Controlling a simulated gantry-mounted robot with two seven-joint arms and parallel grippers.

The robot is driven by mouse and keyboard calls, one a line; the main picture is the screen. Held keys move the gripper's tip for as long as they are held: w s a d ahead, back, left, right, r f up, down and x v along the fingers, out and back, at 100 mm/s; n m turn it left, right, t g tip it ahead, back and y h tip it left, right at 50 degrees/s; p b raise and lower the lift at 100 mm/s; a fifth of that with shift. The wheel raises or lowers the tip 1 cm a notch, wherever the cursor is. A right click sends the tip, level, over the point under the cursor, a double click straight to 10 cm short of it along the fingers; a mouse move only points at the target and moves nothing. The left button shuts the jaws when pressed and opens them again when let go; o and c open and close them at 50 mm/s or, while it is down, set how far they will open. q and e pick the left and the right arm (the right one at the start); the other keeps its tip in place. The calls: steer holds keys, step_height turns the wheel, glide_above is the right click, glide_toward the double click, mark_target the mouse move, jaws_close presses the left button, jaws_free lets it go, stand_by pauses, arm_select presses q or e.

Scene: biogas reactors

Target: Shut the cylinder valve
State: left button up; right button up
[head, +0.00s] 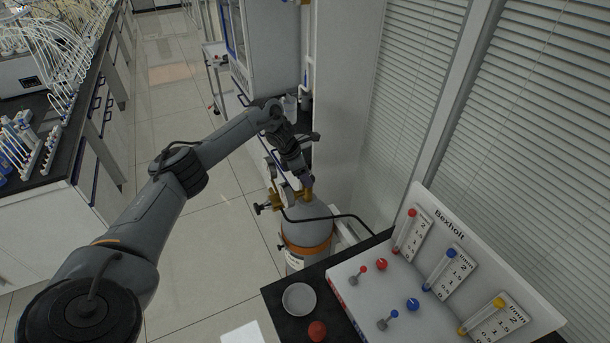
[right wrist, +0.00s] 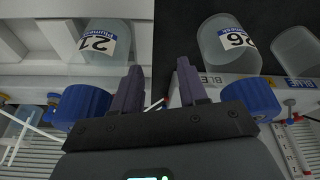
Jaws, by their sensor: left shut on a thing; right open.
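The grey gas cylinder (head: 306,220) stands upright on the floor beside the bench, with an orange band around it. A brass valve and regulator (head: 279,196) with a black knob sit at its top. My left gripper (head: 305,181) comes down from above onto the cylinder top and is shut on the cylinder valve's handwheel, which the fingers mostly hide. My right gripper (right wrist: 158,85) shows in the right wrist view, open, with nothing clearly held between its fingers.
A flowmeter panel (head: 451,225) marked Bexholt stands on the black bench, near a white dish (head: 299,299). A black hose (head: 345,217) runs from the regulator towards the bench. In the right wrist view, bottles labelled 21 (right wrist: 104,42) and 26 (right wrist: 229,45) flank the fingers.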

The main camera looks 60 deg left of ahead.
arm_select(q)
steer(key=o, duration=1)
steer(key=shift+o, duration=0.2)
steer(key=shift+r, duration=0.15)
steer(key=p+v, duration=0.1)
steer(key=v, duration=0.9)
steer(key=shift+s+r, duration=0.15)
steer(key=shift+r, duration=0.1)
